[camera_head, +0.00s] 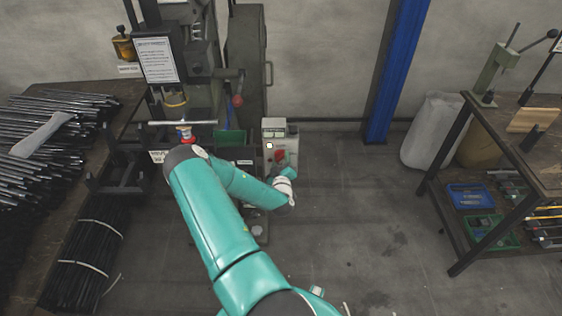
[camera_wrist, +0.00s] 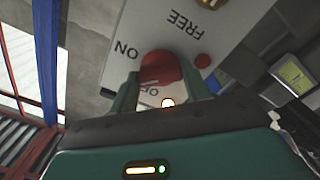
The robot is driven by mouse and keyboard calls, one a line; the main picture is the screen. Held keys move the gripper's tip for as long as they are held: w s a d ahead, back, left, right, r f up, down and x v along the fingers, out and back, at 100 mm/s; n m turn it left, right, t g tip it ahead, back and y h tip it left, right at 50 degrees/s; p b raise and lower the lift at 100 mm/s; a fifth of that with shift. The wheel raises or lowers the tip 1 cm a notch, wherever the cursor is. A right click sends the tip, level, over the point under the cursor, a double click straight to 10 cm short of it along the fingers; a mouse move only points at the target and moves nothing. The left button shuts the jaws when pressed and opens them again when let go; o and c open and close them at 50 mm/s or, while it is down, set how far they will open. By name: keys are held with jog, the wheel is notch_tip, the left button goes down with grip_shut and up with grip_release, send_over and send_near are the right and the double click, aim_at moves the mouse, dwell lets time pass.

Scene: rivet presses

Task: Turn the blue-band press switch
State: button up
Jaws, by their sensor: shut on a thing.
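The switch is a round red knob (camera_wrist: 160,67) on a pale control box (camera_wrist: 225,45). In the wrist view the box face carries the upside-down words ON and FREE and a partly covered word below the knob. My gripper (camera_wrist: 160,73) has one green finger on each side of the knob and is shut on it. In the head view the box (camera_head: 267,136) stands to the right of the press (camera_head: 200,60), and red (camera_head: 280,155) shows at my gripper (camera_head: 281,164). I cannot clearly make out a blue band on the press.
A small red button (camera_wrist: 202,61) sits beside the knob. A rack of dark rods (camera_head: 45,115) is at the left. A blue column (camera_head: 398,70) stands behind to the right. A workbench (camera_head: 520,140) is at the far right. The floor (camera_head: 345,215) between is clear.

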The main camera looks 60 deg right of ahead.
jog(key=n, duration=0.4)
jog(key=shift+w+n, duration=0.15)
jog(key=shift+n, duration=0.15)
jog(key=n, duration=0.4)
jog(key=shift+r+n, duration=0.1)
jog(key=shift+n, duration=0.3)
jog(key=o, duration=1)
jog(key=v, duration=1.4)
jog(key=shift+d, duration=0.1)
